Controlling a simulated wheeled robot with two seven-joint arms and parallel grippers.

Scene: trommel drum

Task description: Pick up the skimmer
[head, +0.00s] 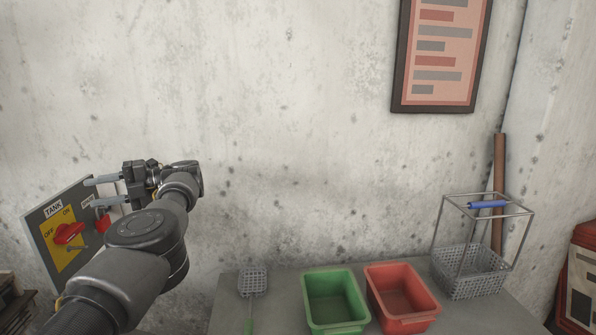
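The skimmer (253,283) lies on the grey table at its left side. It has a square perforated grey head and a green handle that runs toward me and leaves the picture at the bottom edge. My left gripper (103,190) is up and to the left of the skimmer, well apart from it, beside the switch panel. Its two fingers point left with a gap between them, and nothing shows between them. My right gripper is not in the picture.
A green bin (335,299) and a red bin (402,292) stand right of the skimmer on the table (285,284). A wire basket (470,272) with a blue handle stands at the right. The panel (60,238) with red knobs is on the left. The wall closes off the back.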

